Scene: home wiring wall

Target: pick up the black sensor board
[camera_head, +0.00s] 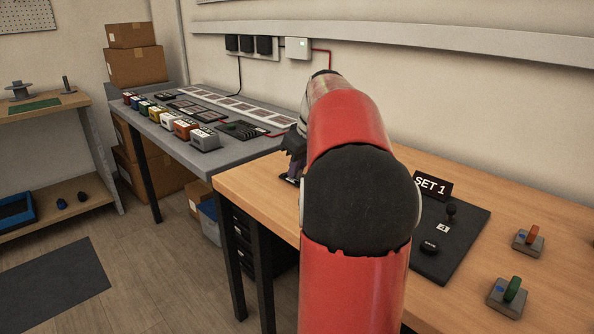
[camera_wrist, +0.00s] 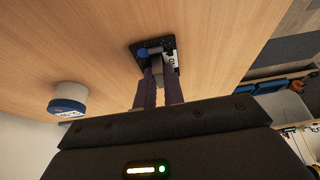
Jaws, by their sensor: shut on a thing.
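A small dark square board (camera_wrist: 138,45), which I take for the black sensor board, shows in the wrist view over the wood tabletop. It has a blue round part at one side and a white label at the other. My gripper (camera_wrist: 160,72) has its purple fingers close together, shut on the board's middle part. The fingers hide some of that part. In the head view my gripper (camera_head: 290,170) is at the left edge of the wood table, mostly hidden by my red arm. I cannot tell whether the board touches the table.
A white and blue round container (camera_wrist: 69,99) stands near my gripper in the wrist view. The wood table (camera_head: 545,200) also bears a dark mat (camera_head: 462,240) and a SET 1 sign (camera_head: 432,185). A grey bench (camera_head: 190,155) with several small boxes stands beyond. The wall is close behind.

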